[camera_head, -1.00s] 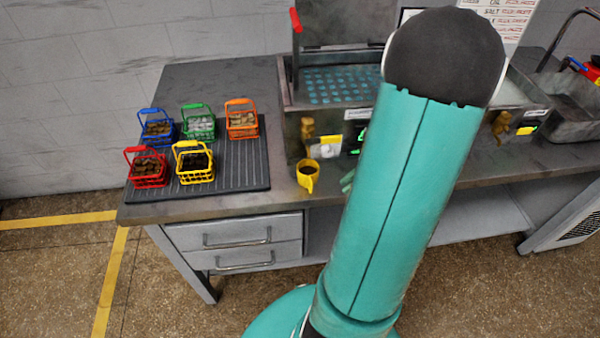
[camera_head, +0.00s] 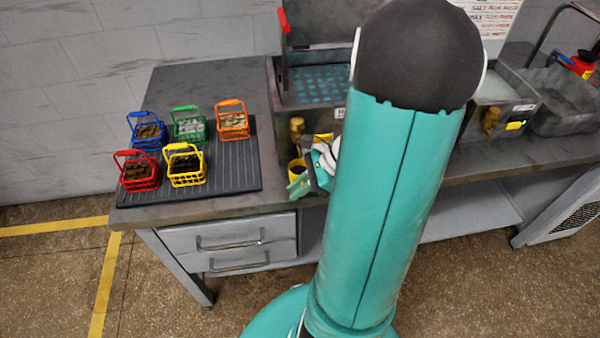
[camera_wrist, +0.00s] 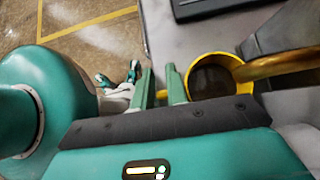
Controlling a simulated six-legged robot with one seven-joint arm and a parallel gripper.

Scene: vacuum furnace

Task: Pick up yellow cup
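The yellow cup (camera_wrist: 213,75), with dark contents, stands upright on the bench in the wrist view. In the head view only part of the cup (camera_head: 294,167) shows, behind my gripper (camera_head: 312,178). In the wrist view my gripper (camera_wrist: 161,88) has its two green fingers just left of the cup body, with a narrow gap between them. A small yellow piece, seemingly the cup's handle, shows in that gap. I cannot tell whether the fingers press on it.
A brass-coloured part (camera_wrist: 285,65) juts over the cup's right side in the wrist view. Several small coloured baskets stand on a dark ribbed mat (camera_head: 235,175) at the left. A metal tank (camera_head: 318,88) stands behind the cup. The bench front is clear.

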